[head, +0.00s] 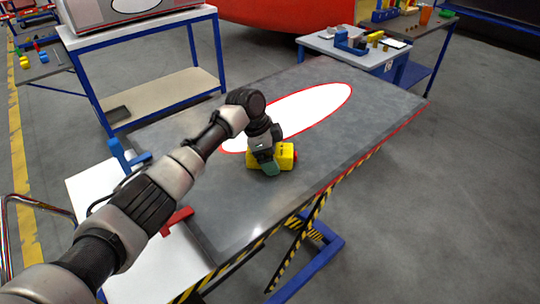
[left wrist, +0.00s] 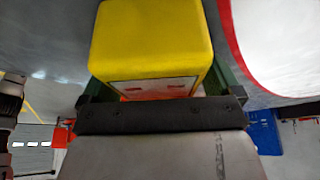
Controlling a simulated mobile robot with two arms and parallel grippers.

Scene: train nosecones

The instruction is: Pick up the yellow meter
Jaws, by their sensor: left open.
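The yellow meter (head: 285,156) lies on the grey lift table (head: 330,145), near the edge of a white oval with a red outline. My left gripper (head: 268,164) is right at the meter and covers part of it. In the left wrist view the yellow meter (left wrist: 152,42) fills the upper middle. My left gripper (left wrist: 165,90) is open, with one green finger on each side of the meter. Whether the fingers touch it cannot be told. My right gripper is not in view.
A blue-framed bench (head: 165,95) stands at the back left, and a small table (head: 375,55) with parts stands at the back right. A white surface with blue and red tools (head: 178,218) is beside the near left end. The table's right part is clear.

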